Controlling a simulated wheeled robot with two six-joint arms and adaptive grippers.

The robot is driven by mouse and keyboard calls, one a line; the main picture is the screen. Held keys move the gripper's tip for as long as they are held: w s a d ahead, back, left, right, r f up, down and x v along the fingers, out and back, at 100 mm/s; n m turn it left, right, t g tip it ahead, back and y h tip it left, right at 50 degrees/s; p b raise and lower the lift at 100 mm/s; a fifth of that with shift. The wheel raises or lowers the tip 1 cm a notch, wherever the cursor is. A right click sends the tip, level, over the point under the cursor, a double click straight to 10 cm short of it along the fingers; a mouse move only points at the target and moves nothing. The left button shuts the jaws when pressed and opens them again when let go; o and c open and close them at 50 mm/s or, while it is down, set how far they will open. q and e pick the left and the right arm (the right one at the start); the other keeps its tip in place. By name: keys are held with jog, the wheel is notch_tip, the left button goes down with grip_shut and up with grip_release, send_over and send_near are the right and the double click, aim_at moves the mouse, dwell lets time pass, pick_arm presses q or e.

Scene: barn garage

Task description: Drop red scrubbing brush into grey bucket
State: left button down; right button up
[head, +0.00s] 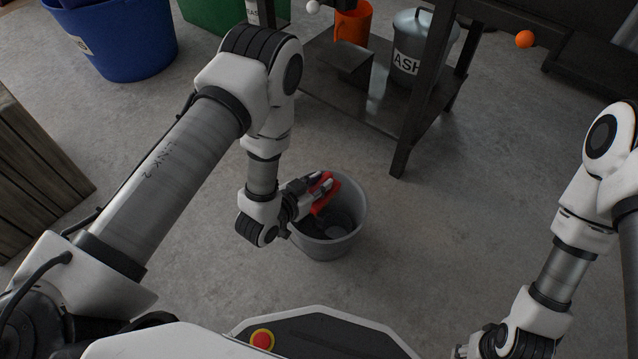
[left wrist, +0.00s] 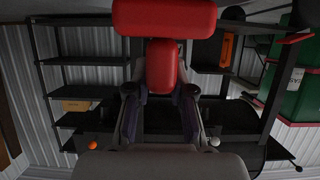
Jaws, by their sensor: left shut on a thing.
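The grey bucket (head: 354,222) stands on the concrete floor in the middle of the head view. My left gripper (head: 318,188) is over its mouth, shut on the red scrubbing brush (head: 327,200). The brush is tilted and shows above the bucket's opening. In the left wrist view the brush (left wrist: 163,18) fills the top middle, with its narrower part between the two fingers of my left gripper (left wrist: 160,98). The bucket does not show there. My right gripper (head: 478,350) is partly cut off at the bottom right of the head view, away from the bucket, and its fingers are unclear.
A dark metal shelf (head: 380,112) stands behind the bucket, holding an orange jug (head: 353,22) and a grey ash bin (head: 432,40). A blue tub (head: 120,45) is at the upper left. The floor around the bucket is clear.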

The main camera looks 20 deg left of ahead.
pick_arm(q)
notch_tip(320, 180, down, 2)
jog(key=shift+f+b, duration=0.25)
jog(key=shift+b, duration=0.45)
jog(key=shift+r, duration=0.1)
pick_arm(e)
notch_tip(320, 180, down, 2)
jog(key=shift+w+f, duration=0.1)
jog(key=shift+f, duration=0.1)
pick_arm(q)
jog(key=c, duration=0.9)
grip_release()
jog(key=v, duration=1.2)
pick_arm(e)
jog(key=shift+r, duration=0.1)
